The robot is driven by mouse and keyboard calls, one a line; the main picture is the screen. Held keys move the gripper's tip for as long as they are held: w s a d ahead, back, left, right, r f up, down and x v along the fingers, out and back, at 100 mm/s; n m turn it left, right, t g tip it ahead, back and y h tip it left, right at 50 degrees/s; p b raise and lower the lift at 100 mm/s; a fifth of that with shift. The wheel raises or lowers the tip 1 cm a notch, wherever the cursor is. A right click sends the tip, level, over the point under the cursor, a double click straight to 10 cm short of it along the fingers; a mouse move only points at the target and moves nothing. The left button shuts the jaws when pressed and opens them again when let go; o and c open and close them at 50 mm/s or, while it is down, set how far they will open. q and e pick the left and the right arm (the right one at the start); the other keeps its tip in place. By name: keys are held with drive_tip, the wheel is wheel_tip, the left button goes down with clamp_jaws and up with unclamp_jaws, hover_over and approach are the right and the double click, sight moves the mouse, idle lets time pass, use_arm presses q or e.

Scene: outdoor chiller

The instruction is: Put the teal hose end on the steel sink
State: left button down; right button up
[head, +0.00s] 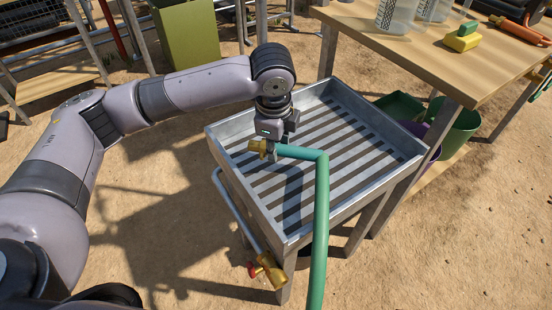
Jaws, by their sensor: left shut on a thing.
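The teal hose end (297,152) has a brass fitting (258,147) at its left tip. My left gripper (271,152) is shut on the hose end just behind the fitting, over the left part of the steel sink. From there the hose bends and runs down to the bottom edge of the head view. The steel sink (411,150) is a shallow rectangular tray with a slatted bottom, standing on legs. I cannot tell whether the hose end touches the slats or hangs above them. My right gripper is not in view.
A brass tap (268,270) with a red part sits at the sink's near left leg. A wooden table (420,45) stands at the right, with a yellow and green brush (462,38) on it. Green pots (455,132) stand below. Sandy ground is open at the left.

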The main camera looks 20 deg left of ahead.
sight(276, 167)
use_arm(q)
wheel_tip(276, 167, down, 3)
drive_tip(key=shift+f+b, duration=0.2)
drive_tip(key=shift+b, duration=0.25)
drive_tip(key=shift+f, duration=0.3)
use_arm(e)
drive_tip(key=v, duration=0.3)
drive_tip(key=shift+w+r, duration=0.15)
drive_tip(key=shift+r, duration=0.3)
use_arm(q)
drive_tip(key=c, duration=1.2)
unclamp_jaws()
drive_tip(key=shift+f, duration=0.1)
drive_tip(key=shift+c, duration=0.2)
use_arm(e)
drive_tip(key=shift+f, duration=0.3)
